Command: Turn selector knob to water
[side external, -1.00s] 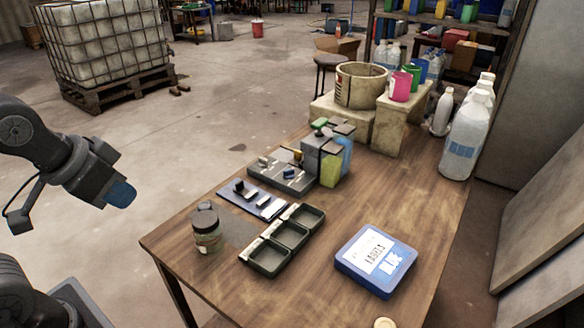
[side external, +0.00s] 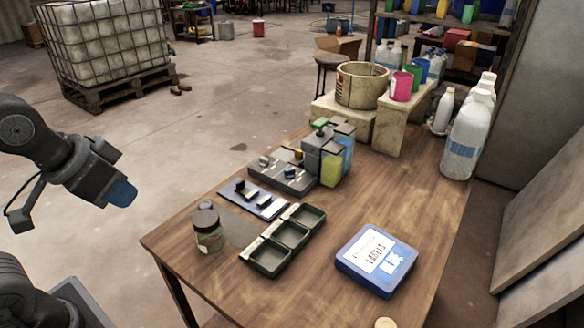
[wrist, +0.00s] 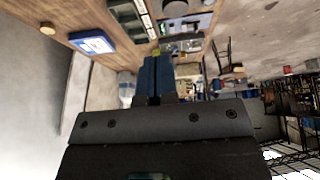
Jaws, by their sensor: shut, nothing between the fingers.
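I cannot tell which knob is the selector, nor read any water mark. Behind it stand small tanks, one with yellow-green liquid (side external: 331,170) and one with blue liquid. A dark blue plate (side external: 253,199) with small dark and light parts lies in front of the panel. My gripper (side external: 122,193) is at the left, off the table edge and well apart from the panel. Its blue fingers (wrist: 157,78) are together and empty in the wrist view.
A lidded jar (side external: 208,232), a three-compartment dark tray (side external: 282,241) and a blue labels box (side external: 376,262) stand on the near table. A round vat (side external: 361,86) and white jugs (side external: 465,135) are at the back. The table's right middle is clear.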

